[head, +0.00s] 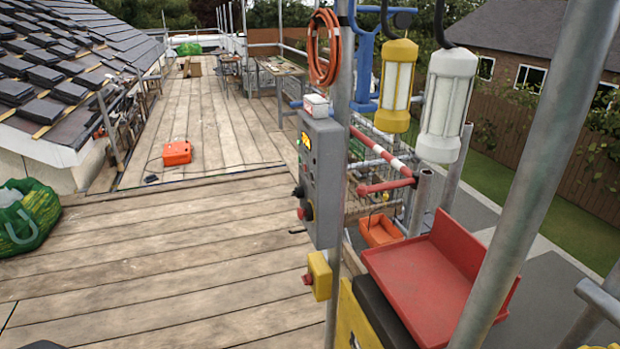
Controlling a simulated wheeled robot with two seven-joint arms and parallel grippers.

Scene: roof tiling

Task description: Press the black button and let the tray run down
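A grey control box (322,180) is fixed to a scaffold pole, its front turned to the left and seen at a steep angle. A red tray (425,285) with a raised back stands at the lower right, beside the pole, at the deck's outer edge. Its underside and what it runs on are mostly hidden. Neither of my grippers can be made out.
A yellow box with a red button (319,276) sits below the control box. Lamps (447,105) and an orange cable coil (323,48) hang above. An orange case (177,153) and green bag (28,215) lie on the deck (190,240), otherwise mostly clear.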

